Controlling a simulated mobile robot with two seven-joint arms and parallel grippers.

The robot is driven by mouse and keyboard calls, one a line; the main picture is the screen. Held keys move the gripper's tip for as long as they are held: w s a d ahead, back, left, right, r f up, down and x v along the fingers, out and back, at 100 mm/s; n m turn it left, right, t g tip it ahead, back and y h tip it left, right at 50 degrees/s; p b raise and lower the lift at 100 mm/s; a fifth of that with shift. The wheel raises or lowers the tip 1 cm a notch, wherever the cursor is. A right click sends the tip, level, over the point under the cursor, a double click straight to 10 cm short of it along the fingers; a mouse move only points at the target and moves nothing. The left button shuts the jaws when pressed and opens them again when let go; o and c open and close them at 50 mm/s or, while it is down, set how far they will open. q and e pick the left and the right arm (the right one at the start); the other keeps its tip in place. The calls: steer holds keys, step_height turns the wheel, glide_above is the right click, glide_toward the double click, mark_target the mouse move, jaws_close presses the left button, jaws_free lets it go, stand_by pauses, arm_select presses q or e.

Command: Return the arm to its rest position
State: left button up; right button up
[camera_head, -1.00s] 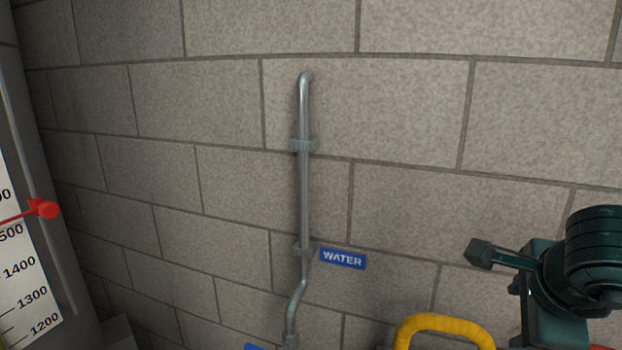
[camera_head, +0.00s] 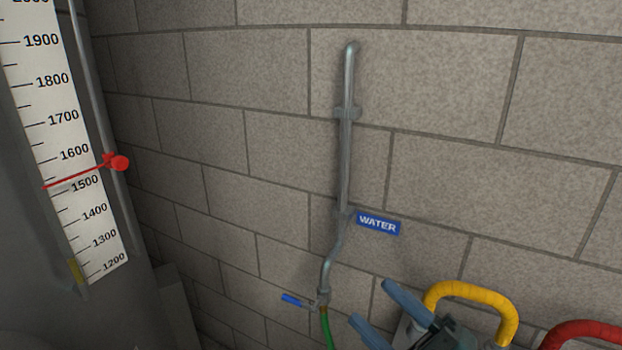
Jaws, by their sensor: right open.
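My right gripper (camera_head: 372,303) is at the lower edge, right of centre. Its two blue-grey fingers are spread apart with nothing between them, pointing up and left. The dark teal gripper body behind them is partly cut off by the bottom edge. The fingers show just right of the green hose and below the blue WATER sign (camera_head: 378,223). My left gripper is not in view.
A grey water pipe (camera_head: 347,160) runs down the block wall to a blue-handled valve (camera_head: 293,300) and a green hose (camera_head: 328,330). A yellow loop (camera_head: 472,290) and a red loop (camera_head: 585,334) stand at lower right. A tank scale (camera_head: 60,130) with a red pointer (camera_head: 118,162) is at left.

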steer(key=s+d+f+m+g+h, duration=0.1)
steer(key=s+f+m+h, duration=0.2)
steer(key=f+m, duration=0.3)
steer(key=s+d+f+m+g+h, duration=0.2)
steer(key=f+m+h, duration=0.4)
steer(key=f, duration=0.7)
steer(key=s+d+f+m+g+h, duration=0.1)
steer(key=s+f+m+h, duration=0.2)
steer(key=f+m, duration=0.5)
step_height(320, 180, down, 2)
steer(key=shift+s+d+g+h, duration=0.3)
steer(key=shift+d+h, duration=0.05)
steer(key=shift+h, duration=0.55)
